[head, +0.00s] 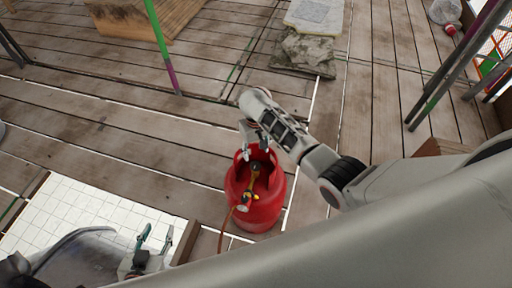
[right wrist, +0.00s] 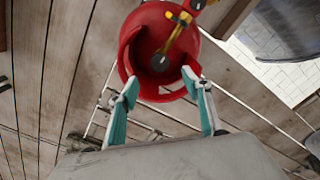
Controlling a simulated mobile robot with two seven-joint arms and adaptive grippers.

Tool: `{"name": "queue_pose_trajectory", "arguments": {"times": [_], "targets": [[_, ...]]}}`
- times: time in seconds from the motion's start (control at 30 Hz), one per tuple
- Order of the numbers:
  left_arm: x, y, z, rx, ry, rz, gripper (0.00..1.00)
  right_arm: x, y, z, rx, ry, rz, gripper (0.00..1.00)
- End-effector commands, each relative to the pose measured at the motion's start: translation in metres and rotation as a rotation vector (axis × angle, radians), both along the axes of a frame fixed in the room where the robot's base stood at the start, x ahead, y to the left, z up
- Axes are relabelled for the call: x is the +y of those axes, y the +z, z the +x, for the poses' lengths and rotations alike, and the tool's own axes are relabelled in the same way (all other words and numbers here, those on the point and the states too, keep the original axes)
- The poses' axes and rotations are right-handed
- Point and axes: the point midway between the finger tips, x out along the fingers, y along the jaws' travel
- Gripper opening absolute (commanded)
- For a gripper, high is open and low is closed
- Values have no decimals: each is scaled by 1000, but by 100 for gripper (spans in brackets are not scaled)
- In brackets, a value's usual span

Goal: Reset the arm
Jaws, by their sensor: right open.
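My right arm reaches in from the right in the head view. Its gripper (head: 255,152) is open and empty, at the far rim of the red gas cylinder (head: 262,212). In the right wrist view, the teal-lined fingers of this gripper (right wrist: 160,84) stand apart, with their tips overlapping the near edge of the red cylinder's collar (right wrist: 145,35). I cannot tell whether they touch it. My left gripper (head: 156,232) is at the lower left of the head view, with its fingers apart and nothing between them.
The cylinder has a brass valve and an orange hose (head: 221,234), and stands on the plank deck (head: 140,130). White tiles (head: 75,212) lie at lower left. Stone slabs (head: 305,52), a wooden block (head: 140,18) and scaffold poles (head: 455,68) stand farther back.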

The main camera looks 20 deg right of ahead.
Motion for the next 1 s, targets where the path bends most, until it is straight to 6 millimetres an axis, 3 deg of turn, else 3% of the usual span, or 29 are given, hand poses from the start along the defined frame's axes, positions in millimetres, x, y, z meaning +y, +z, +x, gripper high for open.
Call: {"name": "queue_pose_trajectory", "arguments": {"times": [0.23, 0.77, 1.0], "targets": [[0, 0, 0, 0, 0, 0, 40, 0, 16, 0, -1, 0, 1, 49], [0, 0, 0, 0, 0, -1, 40, 0, 16, 0, -1, 0, 0, 49], [0, 0, 0, -1, -1, -1, 40, -17, 2, -24, -69, 49, -19, 49]]}}
